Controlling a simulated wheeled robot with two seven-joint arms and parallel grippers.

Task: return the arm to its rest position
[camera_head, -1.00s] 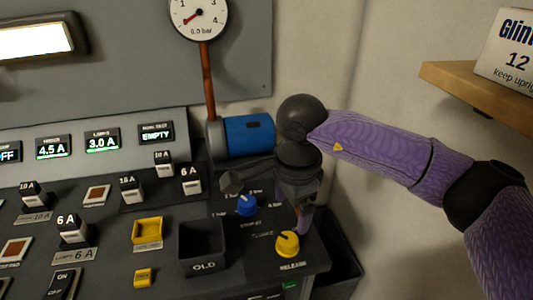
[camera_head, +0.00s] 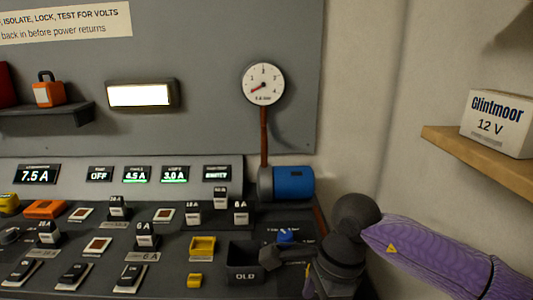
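My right arm comes in from the right edge in purple with dark joints. Its dark gripper (camera_head: 282,256) is low in the view, by the black bin marked OLD (camera_head: 243,274) and the blue knob (camera_head: 286,235). I cannot make out whether its fingers are open or shut. The arm hides the panel's right front corner. My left arm and gripper are out of view.
The control panel (camera_head: 180,262) carries several fuses, switches and a yellow tray (camera_head: 202,246). A blue cylinder (camera_head: 292,183) and a gauge (camera_head: 263,84) are behind. A wooden shelf (camera_head: 480,163) with a Glintmoor box (camera_head: 497,123) juts out at right. Bare wall lies between.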

